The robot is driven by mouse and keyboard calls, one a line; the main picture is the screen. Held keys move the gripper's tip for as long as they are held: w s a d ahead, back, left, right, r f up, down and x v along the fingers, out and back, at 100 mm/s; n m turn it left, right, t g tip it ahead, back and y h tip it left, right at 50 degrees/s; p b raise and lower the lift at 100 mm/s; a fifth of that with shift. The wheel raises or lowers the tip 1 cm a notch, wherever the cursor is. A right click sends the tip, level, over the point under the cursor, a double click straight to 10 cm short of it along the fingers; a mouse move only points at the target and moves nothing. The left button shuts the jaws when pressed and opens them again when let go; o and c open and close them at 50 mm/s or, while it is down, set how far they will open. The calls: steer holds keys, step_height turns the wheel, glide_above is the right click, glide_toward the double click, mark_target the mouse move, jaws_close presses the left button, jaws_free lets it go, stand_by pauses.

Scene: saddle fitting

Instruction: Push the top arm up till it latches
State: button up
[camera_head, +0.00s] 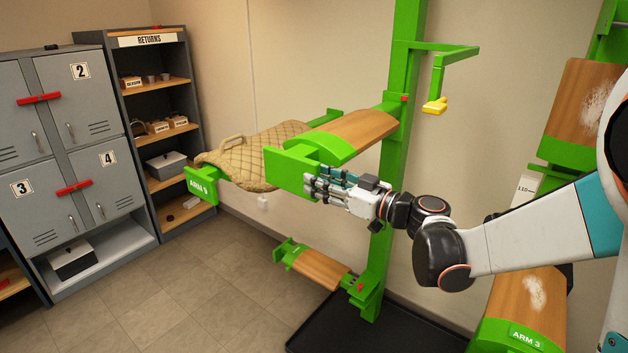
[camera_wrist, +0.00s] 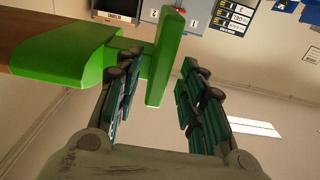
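The arm at my gripper has a curved wooden top (camera_head: 362,132) and a green end plate (camera_head: 290,172). It sticks out roughly level from a green post (camera_head: 385,220). In the wrist view its green end plate (camera_wrist: 166,58) shows between my two fingers, with the arm's green body to the left. My gripper (camera_head: 322,186) is at the right, lower side of the end plate. In the wrist view my gripper (camera_wrist: 160,95) is open, its fingers apart. I cannot tell whether a finger touches the plate.
A quilted pad (camera_head: 255,155) lies over an arm behind. A bracket with a yellow handle (camera_head: 434,106) hangs above. A lower wooden arm (camera_head: 318,268) is below. More arms are at the right, one tilted steeply (camera_head: 585,105). Lockers (camera_head: 75,130) stand left; the floor between is clear.

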steer(key=shift+x, duration=1.2)
jaws_close()
step_height(320, 180, up, 46)
steer(key=p, duration=2.4)
steer(key=shift+f, duration=0.2)
steer(key=shift+w+r, duration=0.1)
jaws_free()
